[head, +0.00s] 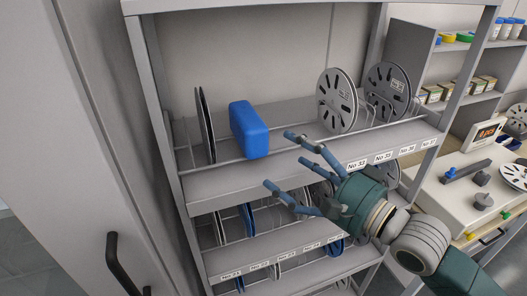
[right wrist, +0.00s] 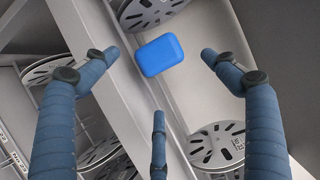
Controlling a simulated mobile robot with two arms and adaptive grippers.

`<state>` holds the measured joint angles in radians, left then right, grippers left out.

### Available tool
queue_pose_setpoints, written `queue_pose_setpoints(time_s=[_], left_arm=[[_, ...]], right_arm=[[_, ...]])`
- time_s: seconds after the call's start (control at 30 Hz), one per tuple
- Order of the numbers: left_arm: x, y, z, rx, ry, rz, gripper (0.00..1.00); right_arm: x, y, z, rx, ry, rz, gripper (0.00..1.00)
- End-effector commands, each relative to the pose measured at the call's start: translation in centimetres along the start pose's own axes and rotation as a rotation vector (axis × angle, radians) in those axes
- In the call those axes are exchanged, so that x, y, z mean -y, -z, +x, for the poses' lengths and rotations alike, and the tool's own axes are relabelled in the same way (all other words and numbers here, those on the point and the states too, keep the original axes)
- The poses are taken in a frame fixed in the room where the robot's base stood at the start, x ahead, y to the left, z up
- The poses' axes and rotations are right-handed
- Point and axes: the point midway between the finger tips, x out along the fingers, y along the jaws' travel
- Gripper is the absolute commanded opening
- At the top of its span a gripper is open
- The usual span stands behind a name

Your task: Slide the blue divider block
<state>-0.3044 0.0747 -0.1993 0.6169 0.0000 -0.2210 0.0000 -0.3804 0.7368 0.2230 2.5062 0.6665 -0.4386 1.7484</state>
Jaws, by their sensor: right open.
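The blue divider block (head: 248,129) stands on the upper shelf of the trolley, between a thin dark reel on its left and grey reels on its right. In the right wrist view the block (right wrist: 159,55) lies ahead, between and beyond the spread fingers. My right gripper (head: 290,160) is open and empty, in front of the shelf, to the right of and below the block. It is apart from the block. In the right wrist view its fingers (right wrist: 155,75) show wide apart. My left gripper is not in view.
Reels (head: 337,101) stand on the right of the upper shelf (head: 230,183), and a dark reel (head: 205,125) on the left. Wire rails run along the shelf. A lower shelf (head: 250,258) holds more reels. A grey cabinet (head: 70,130) is at left, a workbench (head: 465,190) at right.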

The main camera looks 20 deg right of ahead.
Motion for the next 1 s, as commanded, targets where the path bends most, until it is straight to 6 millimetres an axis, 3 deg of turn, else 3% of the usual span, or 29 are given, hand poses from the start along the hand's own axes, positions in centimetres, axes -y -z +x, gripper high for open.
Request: queue_pose_setpoints(time_s=[0.17,0.2,0.3,0.63,0.73,1.0], left_arm=[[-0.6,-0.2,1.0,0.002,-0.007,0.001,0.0],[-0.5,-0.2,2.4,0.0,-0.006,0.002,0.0],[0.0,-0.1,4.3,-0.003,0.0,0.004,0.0],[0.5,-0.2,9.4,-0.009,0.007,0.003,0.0],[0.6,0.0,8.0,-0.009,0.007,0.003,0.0],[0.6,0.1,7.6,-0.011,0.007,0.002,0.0]], right_arm=[[0.0,0.0,2.5,0.001,0.003,-0.003,0.85],[-0.6,0.0,2.8,0.004,0.005,-0.003,0.85],[-0.8,-0.1,3.5,0.007,0.005,-0.001,0.85],[-0.6,0.0,5.0,0.0,0.003,-0.002,0.85],[0.3,0.1,6.2,-0.001,-0.002,0.006,0.85],[0.0,0.0,7.7,0.0,-0.003,0.003,0.85]])
